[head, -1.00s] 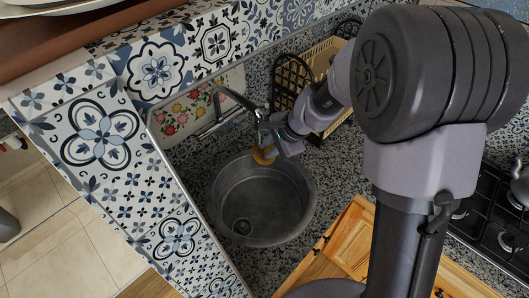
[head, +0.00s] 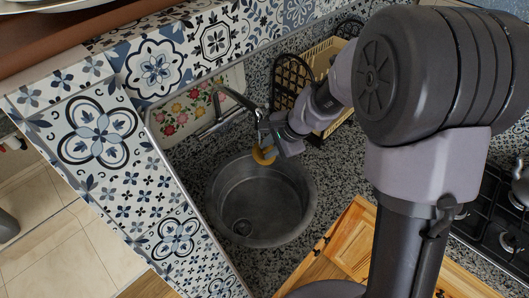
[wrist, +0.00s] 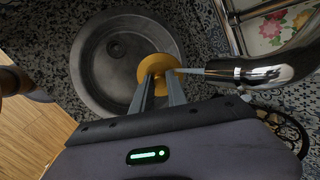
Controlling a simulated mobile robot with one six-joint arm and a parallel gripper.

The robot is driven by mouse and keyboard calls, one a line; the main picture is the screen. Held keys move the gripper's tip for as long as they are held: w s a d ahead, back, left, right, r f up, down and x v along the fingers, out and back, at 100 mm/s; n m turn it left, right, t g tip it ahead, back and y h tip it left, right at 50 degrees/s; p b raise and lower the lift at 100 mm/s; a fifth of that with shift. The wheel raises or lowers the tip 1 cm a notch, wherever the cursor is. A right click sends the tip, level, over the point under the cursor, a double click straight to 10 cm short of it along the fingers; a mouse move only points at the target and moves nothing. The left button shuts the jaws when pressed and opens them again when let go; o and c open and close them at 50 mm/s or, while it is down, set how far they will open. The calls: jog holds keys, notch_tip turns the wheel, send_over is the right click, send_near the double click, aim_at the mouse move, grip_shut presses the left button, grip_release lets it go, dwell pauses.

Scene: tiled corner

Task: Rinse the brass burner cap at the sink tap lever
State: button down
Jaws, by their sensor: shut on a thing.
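The brass burner cap (head: 262,157) is a yellow disc held over the back rim of the round sink (head: 229,211), just below the tap's spout. My gripper (head: 273,149) is shut on it. In the wrist view, the two fingers of my gripper (wrist: 159,82) close on the near side of the burner cap (wrist: 153,67), over the sink bowl (wrist: 94,65). The chrome tap (wrist: 262,72) is at the right, and a thin pale strip, seemingly water, runs from its mouth to the cap. In the head view the tap (head: 237,98) reaches right from the back wall; its lever is hard to single out.
A dish rack (head: 324,62) stands on the speckled counter behind my arm. A flowered panel (head: 178,113) is behind the tap. A wooden board (head: 352,233) lies right of the sink, and a gas hob (head: 494,216) is at the far right. A tiled ledge (head: 130,160) borders the left.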

jog(key=shift+s+d+f, duration=0.1)
jog(key=shift+s+d, duration=0.05)
jog(key=shift+d, duration=0.2)
jog(key=s+d+b, duration=0.3)
jog(key=s+d, duration=0.1)
jog(key=d, duration=0.1)
jog(key=shift+s+d, duration=0.3)
jog(key=shift+s, duration=0.05)
dwell(0.9)
jog(key=s+d+r+p, duration=0.2)
jog(key=s+d+r, duration=0.1)
jog(key=d+r, duration=0.1)
dwell(0.3)
jog(key=shift+s, duration=0.1)
dwell(0.5)
